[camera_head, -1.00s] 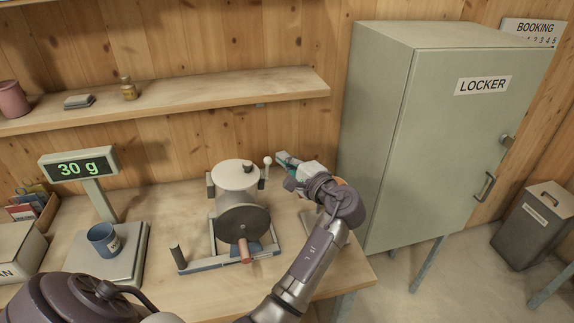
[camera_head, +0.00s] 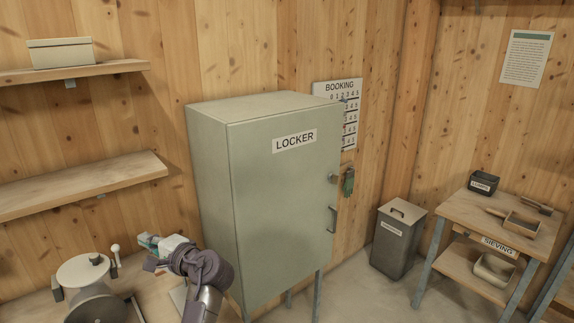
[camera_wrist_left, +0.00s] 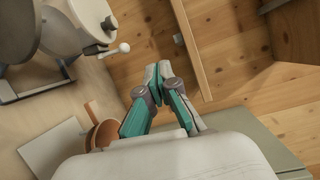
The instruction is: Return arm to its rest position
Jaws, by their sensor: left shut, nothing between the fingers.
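My left gripper (camera_head: 150,243) is at the lower left of the head view, just right of the mixer's white-knobbed lever (camera_head: 115,249) and apart from it. Its teal-lined fingers (camera_wrist_left: 158,72) are closed together with nothing between them. My arm's dark purple wrist joint is behind the fingers, and the rest of the arm runs down out of the picture. The feed mixer (camera_head: 82,272) is a pale drum on the bench, cut off by the lower edge. In the wrist view the mixer (camera_wrist_left: 85,18) is at the upper left. My right gripper is not in view.
The tall green locker (camera_head: 283,190) stands close right of my arm. Wooden shelves (camera_head: 80,187) hang on the wall above the bench. A grey bin (camera_head: 397,243) and a sieving table (camera_head: 470,222) stand farther right. A brown round object (camera_wrist_left: 104,134) shows in the wrist view.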

